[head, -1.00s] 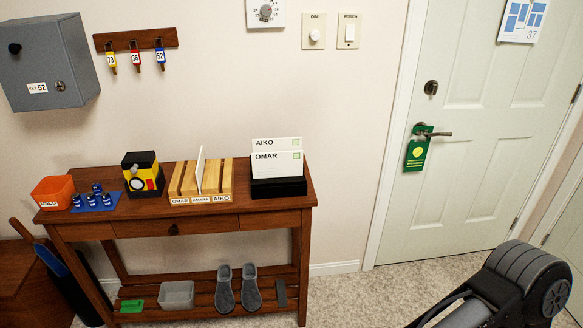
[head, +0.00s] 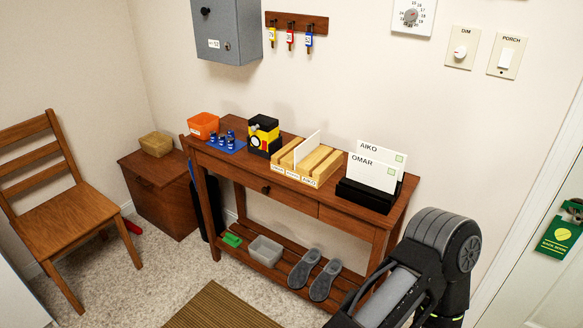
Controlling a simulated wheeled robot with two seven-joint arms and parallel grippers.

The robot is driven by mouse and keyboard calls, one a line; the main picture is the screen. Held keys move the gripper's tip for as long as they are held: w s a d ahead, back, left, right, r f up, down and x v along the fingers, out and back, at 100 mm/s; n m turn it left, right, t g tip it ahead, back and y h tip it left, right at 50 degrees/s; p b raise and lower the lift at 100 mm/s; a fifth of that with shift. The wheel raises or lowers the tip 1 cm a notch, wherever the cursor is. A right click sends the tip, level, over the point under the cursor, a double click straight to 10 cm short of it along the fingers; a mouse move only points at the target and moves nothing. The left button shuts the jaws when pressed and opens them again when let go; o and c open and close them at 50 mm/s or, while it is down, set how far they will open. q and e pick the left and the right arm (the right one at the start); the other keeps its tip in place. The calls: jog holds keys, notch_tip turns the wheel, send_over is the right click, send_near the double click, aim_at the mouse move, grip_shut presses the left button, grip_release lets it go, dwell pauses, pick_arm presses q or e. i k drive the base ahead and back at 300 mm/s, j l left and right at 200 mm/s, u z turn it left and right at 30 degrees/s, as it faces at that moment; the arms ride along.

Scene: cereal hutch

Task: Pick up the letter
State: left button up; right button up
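Two white letters stand upright in a black holder (head: 366,196) at the right end of the wooden console table (head: 335,212). The back letter (head: 395,152) reads AIKO and the front letter (head: 372,173) reads OMAR. A plain white card (head: 307,147) stands in a slotted wooden sorter (head: 322,165) left of the holder; its face is not readable. The sorter has name labels on its front. One of my arms is at the lower right, in front of the table's right end, its gripper out of the picture. My other gripper does not show.
Slippers (head: 312,273) and a grey bin (head: 265,250) sit on the lower shelf. A wooden chair (head: 75,215) and chest (head: 158,190) stand left.

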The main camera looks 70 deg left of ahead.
aim_at(377, 174)
jog(key=i+u, duration=0.15)
jog(key=u, duration=0.35)
jog(key=i+u, duration=0.15)
jog(key=u, duration=0.3)
jog(key=i+l+u, duration=0.1)
jog(key=u, duration=0.4)
jog(key=i+l+u, duration=0.1)
jog(key=u, duration=0.35)
jog(key=l+u, duration=0.25)
jog(key=u, duration=0.25)
jog(key=i+l+u, duration=0.1)
jog(key=u, duration=0.35)
jog(key=i+l+u, duration=0.1)
jog(key=l+u, duration=0.25)
jog(key=i+l+u, duration=0.1)
jog(key=l+u, duration=0.3)
